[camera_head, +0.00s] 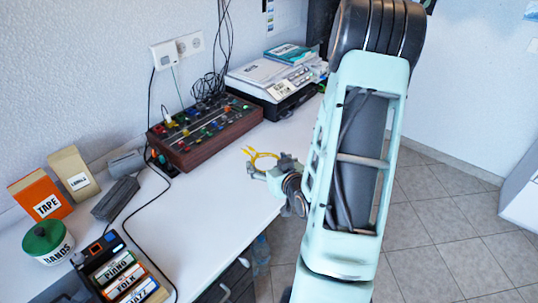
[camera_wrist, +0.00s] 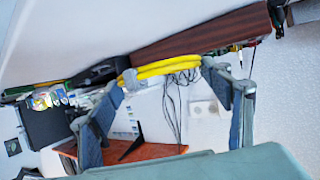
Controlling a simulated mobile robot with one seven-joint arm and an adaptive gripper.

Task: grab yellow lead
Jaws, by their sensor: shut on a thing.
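The yellow lead (camera_head: 262,155) is a small looped cable at my gripper's tips in the head view. In the wrist view the yellow lead (camera_wrist: 160,69) spans between the two fingertips as a bundle of strands. My gripper (camera_head: 262,166) is shut on it, with the fingers held apart by the bundle; it also shows in the wrist view (camera_wrist: 168,76). The lead appears to be held above the white desk (camera_head: 215,215), near its front edge. My fingertips hide the ends of the bundle.
A wooden-sided mixer (camera_head: 205,135) with coloured knobs stands against the wall. Behind it is a machine (camera_head: 270,85) with books on top. A black cassette box (camera_head: 115,268), a green-lidded tin (camera_head: 48,245) and an orange TAPE box (camera_head: 42,195) stand at left. A black cable crosses the desk.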

